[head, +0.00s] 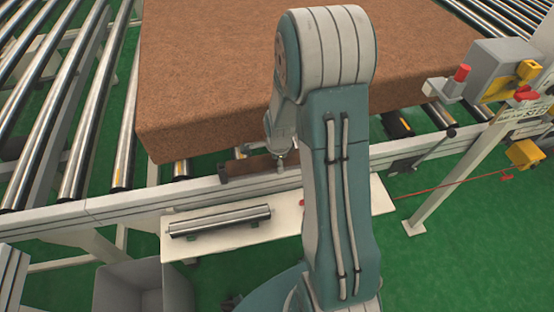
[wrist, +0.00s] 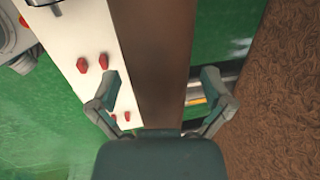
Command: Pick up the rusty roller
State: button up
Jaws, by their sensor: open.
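My gripper (wrist: 160,78) is open and empty in the wrist view, pointing down with its fingers on either side of a dark brown bar (wrist: 152,40). The bar also shows in the head view (head: 245,168), along the conveyor's near rail, below my wrist. I cannot tell whether it is the rusty roller or touches the fingers. A roller in the conveyor (wrist: 205,92) shows partly behind the right finger, with an orange mark; no rust is clear on it. A shiny silver roller (head: 218,220) lies on the white shelf.
A large brown mattress (head: 220,80) lies on the conveyor, close to the gripper's right in the wrist view. The white shelf (wrist: 82,30) with red knobs is on the left. A grey bin (head: 130,290) stands below. A control box (head: 495,70) is at the right.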

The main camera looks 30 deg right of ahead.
jog(key=shift+a+f, duration=0.1)
jog(key=shift+f, duration=0.1)
jog(key=c, duration=1.3)
